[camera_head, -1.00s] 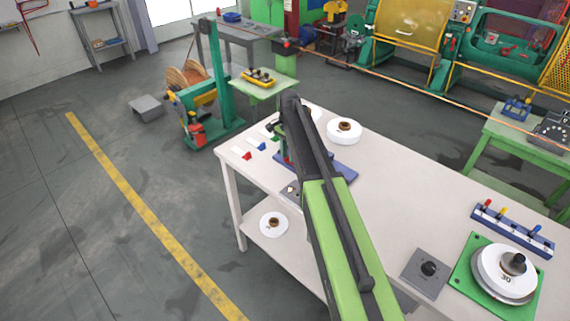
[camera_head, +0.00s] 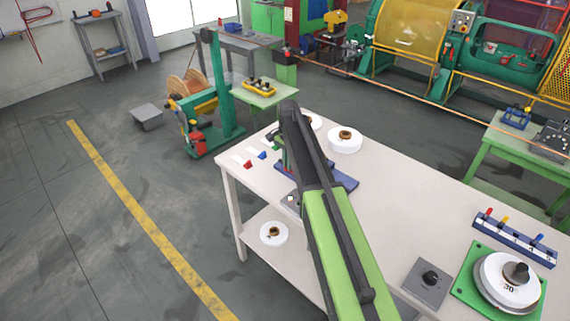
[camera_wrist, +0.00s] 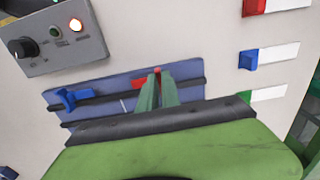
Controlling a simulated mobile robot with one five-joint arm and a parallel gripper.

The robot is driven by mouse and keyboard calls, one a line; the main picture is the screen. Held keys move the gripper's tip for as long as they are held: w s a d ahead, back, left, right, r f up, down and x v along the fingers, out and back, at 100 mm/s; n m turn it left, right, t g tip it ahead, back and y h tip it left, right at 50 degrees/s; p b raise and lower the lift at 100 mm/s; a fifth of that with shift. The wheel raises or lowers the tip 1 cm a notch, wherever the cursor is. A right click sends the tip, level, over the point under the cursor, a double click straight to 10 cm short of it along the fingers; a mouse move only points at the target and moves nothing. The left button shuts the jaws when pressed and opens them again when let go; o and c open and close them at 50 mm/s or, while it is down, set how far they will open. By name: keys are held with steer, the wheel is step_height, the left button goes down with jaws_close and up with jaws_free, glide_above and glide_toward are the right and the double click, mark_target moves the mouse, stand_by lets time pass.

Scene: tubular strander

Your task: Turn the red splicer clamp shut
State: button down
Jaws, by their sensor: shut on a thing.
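The splicer is a blue plate (camera_wrist: 108,88) with dark rails on the white table; part of it also shows in the head view (camera_head: 343,180). The red splicer clamp (camera_wrist: 139,83) sits at the plate's upper right in the wrist view, with a red bit showing at my fingertips. My gripper (camera_wrist: 157,80) has its green fingers close together on this clamp and hides much of it. A blue clamp (camera_wrist: 69,99) stands at the plate's left, apart from my fingers. In the head view my arm hides the clamps and most of the fingers.
A grey box (camera_wrist: 52,37) with a knob, a green lamp and a bright lamp stands beside the splicer. Red, blue and green pieces with white strips lie at the right. White spools (camera_head: 345,139) stand behind my arm. The table's middle (camera_head: 400,200) is clear.

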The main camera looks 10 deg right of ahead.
steer(key=n, duration=0.5)
steer(key=shift+w+d, duration=0.15)
steer(key=shift+d, duration=0.1)
steer(key=n, duration=1.2)
steer(key=shift+a+n, duration=0.1)
steer(key=shift+n, duration=0.2)
stand_by(0.3)
steer(key=c, duration=1.6)
jaws_free()
steer(key=shift+a, duration=0.1)
steer(key=shift+o, duration=0.2)
